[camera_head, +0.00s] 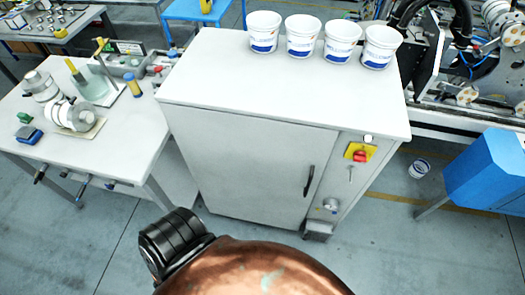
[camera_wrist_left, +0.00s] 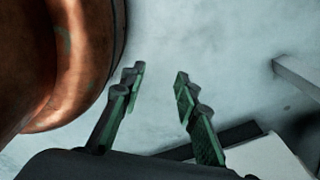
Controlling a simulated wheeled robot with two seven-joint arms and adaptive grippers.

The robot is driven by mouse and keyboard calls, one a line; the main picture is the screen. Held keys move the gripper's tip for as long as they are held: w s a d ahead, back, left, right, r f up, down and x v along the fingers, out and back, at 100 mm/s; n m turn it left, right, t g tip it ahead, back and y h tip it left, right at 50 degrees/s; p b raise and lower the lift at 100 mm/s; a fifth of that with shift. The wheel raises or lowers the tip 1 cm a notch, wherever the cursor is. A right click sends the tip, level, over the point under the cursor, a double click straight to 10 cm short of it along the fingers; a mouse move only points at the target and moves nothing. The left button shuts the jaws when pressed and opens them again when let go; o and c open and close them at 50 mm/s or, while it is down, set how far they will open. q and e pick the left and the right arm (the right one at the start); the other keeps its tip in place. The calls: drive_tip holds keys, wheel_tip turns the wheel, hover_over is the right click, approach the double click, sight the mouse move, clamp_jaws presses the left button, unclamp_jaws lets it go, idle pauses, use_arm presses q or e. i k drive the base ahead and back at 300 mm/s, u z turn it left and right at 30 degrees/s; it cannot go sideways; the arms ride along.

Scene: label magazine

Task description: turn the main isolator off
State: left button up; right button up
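The main isolator (camera_head: 360,154) is a red knob on a yellow plate, on the upper right front of a light grey cabinet (camera_head: 245,160). A black door handle (camera_head: 309,180) is to its left on the same front. In the left wrist view my left gripper (camera_wrist_left: 158,85) is open, its two green-padded fingers apart with nothing between them. It hangs above the grey floor. Neither gripper shows in the head view, and nothing of mine touches the isolator. My right gripper is in neither view.
Several white tubs (camera_head: 303,36) stand along the cabinet's back top edge. A white worktable (camera_head: 110,150) with bottles and rolls is at the left. A blue box (camera_head: 490,172) and a small tub (camera_head: 419,168) on the floor are at the right. The floor before the isolator is clear.

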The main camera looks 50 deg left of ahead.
sight(359, 156)
drive_tip(key=u, duration=3.35)
drive_tip(key=k, duration=0.9)
drive_tip(key=z, duration=1.7)
